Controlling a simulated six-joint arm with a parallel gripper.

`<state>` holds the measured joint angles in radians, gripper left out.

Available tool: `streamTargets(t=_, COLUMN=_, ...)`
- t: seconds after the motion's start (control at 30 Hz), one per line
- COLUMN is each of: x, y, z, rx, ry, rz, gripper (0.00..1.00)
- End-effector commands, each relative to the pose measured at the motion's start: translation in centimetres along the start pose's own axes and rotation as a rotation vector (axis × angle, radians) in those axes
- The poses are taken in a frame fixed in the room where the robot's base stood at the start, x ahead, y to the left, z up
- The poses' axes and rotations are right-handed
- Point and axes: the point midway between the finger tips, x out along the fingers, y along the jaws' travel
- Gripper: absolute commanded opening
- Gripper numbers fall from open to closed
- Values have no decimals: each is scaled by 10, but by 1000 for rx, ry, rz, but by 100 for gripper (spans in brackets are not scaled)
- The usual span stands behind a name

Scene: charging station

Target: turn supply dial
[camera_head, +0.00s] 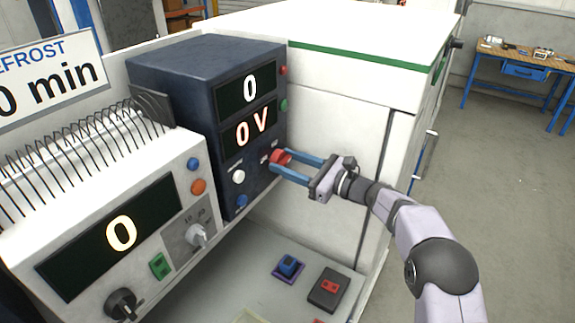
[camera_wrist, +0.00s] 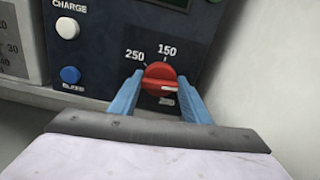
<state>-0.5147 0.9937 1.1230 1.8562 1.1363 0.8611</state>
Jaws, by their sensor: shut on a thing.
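The supply dial is a red knob (camera_head: 281,157) at the lower right of the dark power supply's front (camera_head: 233,180). The supply's displays read "0" and "0 V". In the wrist view the red dial (camera_wrist: 160,76) sits below the printed marks "250" and "150". Its raised grip bar lies roughly level, with a pale mark at its lower right. My gripper (camera_head: 285,166) has its two blue fingers on either side of the dial and is shut on it. The wrist view shows the fingers (camera_wrist: 161,88) at the dial's left and right sides.
A white button marked "CHARGE" (camera_wrist: 67,28) and a blue button (camera_wrist: 70,75) are left of the dial. A white wall (camera_wrist: 265,70) stands close on the right. A light-coloured unit (camera_head: 120,215) with display "0" is at left. Below are a blue block (camera_head: 289,265) and a dark red-topped box (camera_head: 329,289).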

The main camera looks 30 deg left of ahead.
Motion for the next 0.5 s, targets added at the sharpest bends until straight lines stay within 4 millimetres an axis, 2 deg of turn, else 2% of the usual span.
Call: streamTargets(t=0.5, x=0, y=2, z=-9, rx=-324, ry=-3, rz=-1, gripper=20)
